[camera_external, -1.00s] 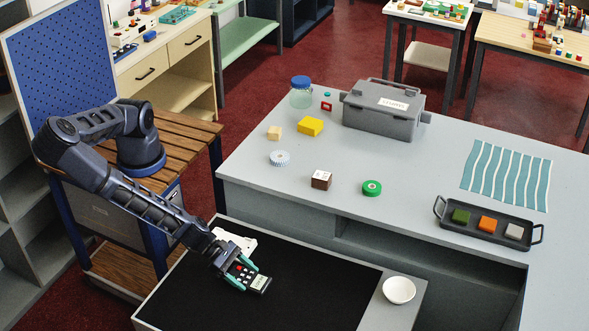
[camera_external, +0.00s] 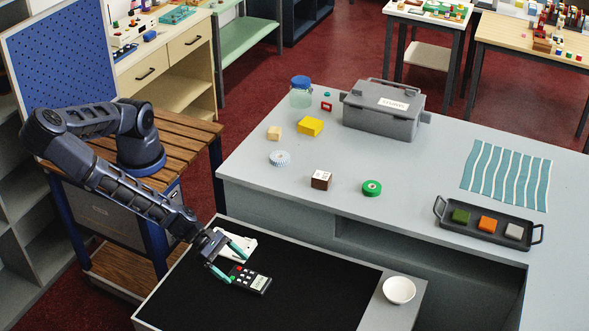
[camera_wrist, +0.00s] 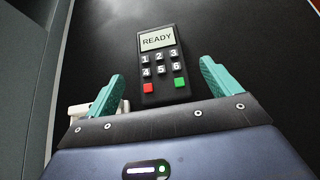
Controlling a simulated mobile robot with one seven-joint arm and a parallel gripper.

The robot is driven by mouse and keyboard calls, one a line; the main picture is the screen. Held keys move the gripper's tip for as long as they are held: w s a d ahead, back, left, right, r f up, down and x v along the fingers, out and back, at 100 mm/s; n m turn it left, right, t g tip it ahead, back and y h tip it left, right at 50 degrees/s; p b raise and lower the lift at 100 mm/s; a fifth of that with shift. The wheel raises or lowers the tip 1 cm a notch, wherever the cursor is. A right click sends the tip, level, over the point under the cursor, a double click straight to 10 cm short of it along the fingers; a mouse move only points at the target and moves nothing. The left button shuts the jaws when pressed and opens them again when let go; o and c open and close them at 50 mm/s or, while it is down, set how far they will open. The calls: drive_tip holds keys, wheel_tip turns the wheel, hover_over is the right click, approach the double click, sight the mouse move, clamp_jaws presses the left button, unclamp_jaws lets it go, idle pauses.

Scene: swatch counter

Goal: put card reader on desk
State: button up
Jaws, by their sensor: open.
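The card reader (camera_external: 251,280) is a small black keypad device with a light screen. It lies face up on the black surface (camera_external: 310,290) of the low desk in front of the grey counter. In the wrist view the card reader (camera_wrist: 163,65) shows "READY" on its screen, number keys, and a red and a green key. My gripper (camera_external: 236,260) is open, with teal fingers spread and drawn back from the reader's near end. In the wrist view the fingers of my gripper (camera_wrist: 162,85) stand apart on either side, with nothing between their tips but the reader's lower end or just beyond.
A white object (camera_external: 240,246) lies beside my gripper on the black surface. A white bowl (camera_external: 399,290) stands at the desk's right end. The grey counter (camera_external: 300,170) behind holds a grey toolbox (camera_external: 383,112), a tray (camera_external: 487,230), a jar (camera_external: 301,95) and small blocks.

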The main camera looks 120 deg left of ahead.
drive_tip(key=v, duration=0.7)
drive_tip(key=a+n+g, duration=0.1)
drive_tip(key=a+n, duration=0.1)
drive_tip(key=a+n+g+y, duration=0.1)
drive_tip(key=a+n, duration=0.2)
drive_tip(key=shift+s+a, duration=0.2)
drive_tip(key=shift+a, duration=0.1)
drive_tip(key=a+n, duration=0.1)
drive_tip(key=s+a+n+g, duration=0.1)
drive_tip(key=n, duration=0.1)
drive_tip(key=a+r+n+g, duration=0.1)
drive_tip(key=a+n, duration=0.1)
drive_tip(key=shift+s, duration=0.15)
drive_tip(key=s+a+r+n+g+h, duration=0.1)
drive_tip(key=s+a+r+n, duration=0.4)
drive_tip(key=r, duration=0.3)
drive_tip(key=s+a+r+n+g+h, duration=0.1)
drive_tip(key=s+a+r+n, duration=0.2)
drive_tip(key=a+r+n, duration=0.35)
drive_tip(key=s+a+r+n+g+h, duration=0.1)
drive_tip(key=s+a+r+n, duration=0.3)
drive_tip(key=r+n, duration=0.4)
drive_tip(key=s+a+r+n+y, duration=0.1)
drive_tip(key=s+a+r+n, duration=0.1)
drive_tip(key=s+r, duration=0.3)
drive_tip(key=s+a+r+n+y, duration=0.1)
drive_tip(key=s+a+r+n, duration=0.2)
drive_tip(key=s+r, duration=0.3)
drive_tip(key=s+n, duration=0.1)
drive_tip(key=s, duration=0.3)
